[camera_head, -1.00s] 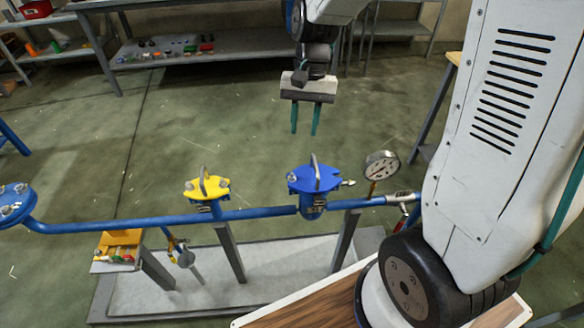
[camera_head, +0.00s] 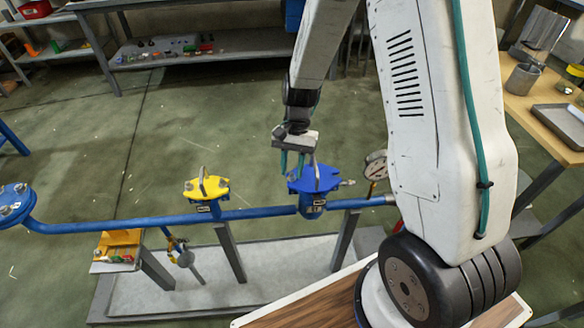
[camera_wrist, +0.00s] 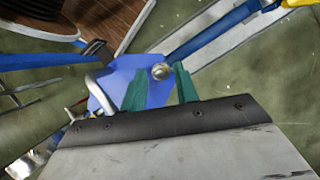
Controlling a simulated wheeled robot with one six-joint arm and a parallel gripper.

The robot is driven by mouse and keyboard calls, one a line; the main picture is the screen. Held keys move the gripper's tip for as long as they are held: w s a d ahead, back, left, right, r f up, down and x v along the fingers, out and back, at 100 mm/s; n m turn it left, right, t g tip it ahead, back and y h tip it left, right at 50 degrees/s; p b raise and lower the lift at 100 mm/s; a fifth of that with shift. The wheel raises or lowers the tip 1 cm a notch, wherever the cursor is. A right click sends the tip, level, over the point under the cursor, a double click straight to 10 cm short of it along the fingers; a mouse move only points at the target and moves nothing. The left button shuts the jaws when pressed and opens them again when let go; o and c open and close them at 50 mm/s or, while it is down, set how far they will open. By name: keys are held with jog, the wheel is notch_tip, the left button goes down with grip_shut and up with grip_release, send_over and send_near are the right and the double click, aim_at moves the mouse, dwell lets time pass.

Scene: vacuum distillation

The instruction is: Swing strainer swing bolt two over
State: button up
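A blue-lidded housing (camera_head: 314,182) stands in the blue pipe run, with an upright bail handle on its lid; I take it as the strainer. In the wrist view its blue lid (camera_wrist: 121,80) shows a round metal bolt head (camera_wrist: 160,71) at its edge. My gripper (camera_head: 291,170) hangs over the lid's left side, green fingers pointing down. In the wrist view my gripper (camera_wrist: 158,78) is open, its fingertips either side of the bolt head. I cannot tell whether they touch it. Another bolt (camera_head: 347,183) sticks out at the lid's right. Which bolt is two is not marked.
A yellow-lidded housing (camera_head: 206,188) stands left on the same blue pipe (camera_head: 120,222). A pressure gauge (camera_head: 375,165) stands right of the blue lid, partly behind my arm. A wooden bench (camera_head: 548,115) is at right. The floor behind the pipe is clear.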

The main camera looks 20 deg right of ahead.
jog(key=shift+s+f, duration=0.1)
jog(key=shift+f, duration=0.1)
jog(key=shift+c, duration=0.3)
grip_shut()
jog(key=shift+a, duration=0.1)
